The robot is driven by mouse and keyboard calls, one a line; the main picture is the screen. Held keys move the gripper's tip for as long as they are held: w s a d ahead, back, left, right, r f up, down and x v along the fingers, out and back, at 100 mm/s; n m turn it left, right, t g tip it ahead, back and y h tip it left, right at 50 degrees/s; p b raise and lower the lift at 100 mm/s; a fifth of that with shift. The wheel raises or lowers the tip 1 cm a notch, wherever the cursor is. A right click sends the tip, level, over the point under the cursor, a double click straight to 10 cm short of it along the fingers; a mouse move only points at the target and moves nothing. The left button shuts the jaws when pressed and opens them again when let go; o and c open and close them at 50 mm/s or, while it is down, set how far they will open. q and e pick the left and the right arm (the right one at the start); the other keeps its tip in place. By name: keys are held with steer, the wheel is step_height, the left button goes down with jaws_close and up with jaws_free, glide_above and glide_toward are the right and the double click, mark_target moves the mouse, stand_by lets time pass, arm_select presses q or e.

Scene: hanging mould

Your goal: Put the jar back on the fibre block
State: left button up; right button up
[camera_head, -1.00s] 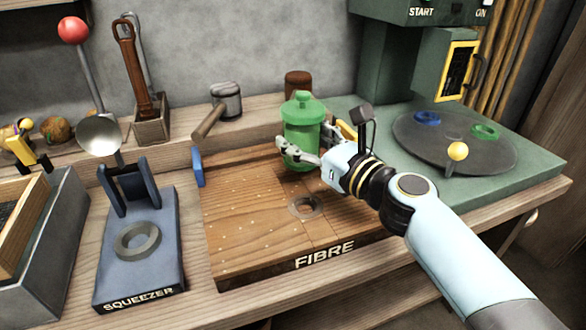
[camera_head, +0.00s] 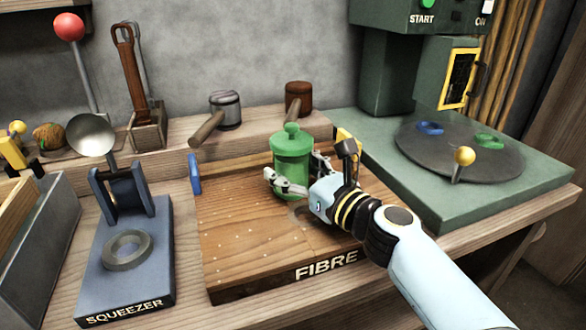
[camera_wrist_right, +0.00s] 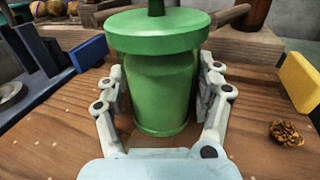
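The green lidded jar (camera_head: 291,160) is upright at the right part of the wooden fibre block (camera_head: 240,240), behind a round mark partly hidden by my gripper. My right gripper (camera_head: 294,176) is shut on the jar's body, one finger on each side. In the right wrist view the jar (camera_wrist_right: 160,90) stands between both fingers, lid up, with the wooden surface around its base. I cannot tell whether its base touches the block or hangs slightly above it. My left gripper is not in view.
The blue squeezer (camera_head: 130,265) stands left of the block. Mallets (camera_head: 226,108) lie on the shelf behind. A green machine with a dark round plate (camera_head: 460,150) is at right. Blue (camera_wrist_right: 88,53) and yellow (camera_wrist_right: 300,82) tabs flank the block. A small brown lump (camera_wrist_right: 286,133) lies at right.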

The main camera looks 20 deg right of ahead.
steer(key=shift+o, duration=1.1)
steer(key=shift+r, duration=0.15)
steer(key=b+v, duration=0.1)
steer(key=v, duration=1)
steer(key=shift+s+d, duration=0.1)
steer(key=shift+s, duration=0.4)
steer(key=shift+r, duration=0.1)
